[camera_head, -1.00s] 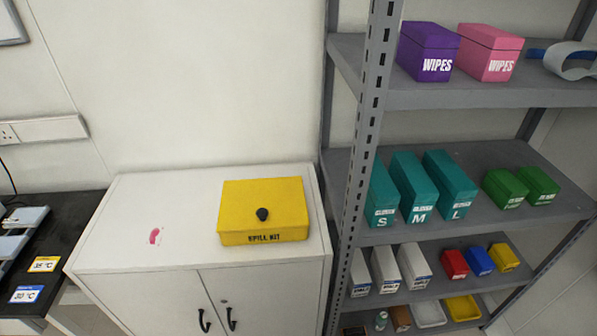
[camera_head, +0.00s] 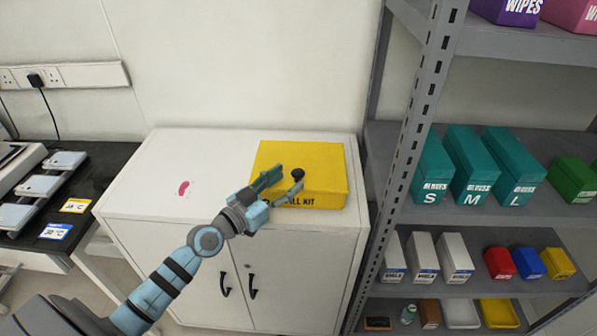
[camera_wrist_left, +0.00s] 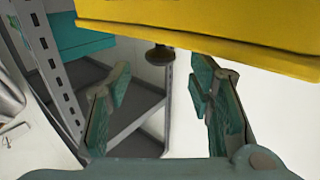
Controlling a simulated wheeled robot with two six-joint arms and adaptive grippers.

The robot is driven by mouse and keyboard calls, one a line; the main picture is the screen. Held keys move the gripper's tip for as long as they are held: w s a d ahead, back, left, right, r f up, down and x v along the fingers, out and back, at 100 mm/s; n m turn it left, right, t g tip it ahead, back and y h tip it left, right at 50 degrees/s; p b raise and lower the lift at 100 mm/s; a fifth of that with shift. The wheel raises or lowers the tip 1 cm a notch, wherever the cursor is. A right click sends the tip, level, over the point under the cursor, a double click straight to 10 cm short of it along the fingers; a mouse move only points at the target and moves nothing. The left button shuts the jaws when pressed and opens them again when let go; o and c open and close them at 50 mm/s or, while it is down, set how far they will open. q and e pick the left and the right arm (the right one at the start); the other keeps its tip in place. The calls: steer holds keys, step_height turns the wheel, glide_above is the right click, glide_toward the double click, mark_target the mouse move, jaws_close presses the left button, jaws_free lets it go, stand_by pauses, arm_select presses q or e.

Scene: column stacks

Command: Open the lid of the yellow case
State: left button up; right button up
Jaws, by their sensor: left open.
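The yellow case (camera_head: 322,160), marked as a spill kit, sits shut on top of the white cabinet. A dark round knob (camera_head: 298,176) stands on its lid. My left gripper (camera_head: 283,179) is open over the front part of the case, close to the knob. In the left wrist view the case (camera_wrist_left: 210,22) fills the top, and the knob (camera_wrist_left: 160,55) shows beyond the fingertips, between the two fingers (camera_wrist_left: 160,80). The gripper hides part of the case's front and label. My right gripper is not in view.
The white cabinet (camera_head: 160,165) has free room left of the case, with a small pink mark (camera_head: 184,188). A grey metal shelf post (camera_head: 416,130) stands close on the right. A dark bench (camera_head: 90,185) with trays is at left.

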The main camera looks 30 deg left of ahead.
mark_target(293, 176)
arm_select(q)
steer(key=x, duration=0.5)
steer(key=shift+w, duration=0.1)
jaws_close()
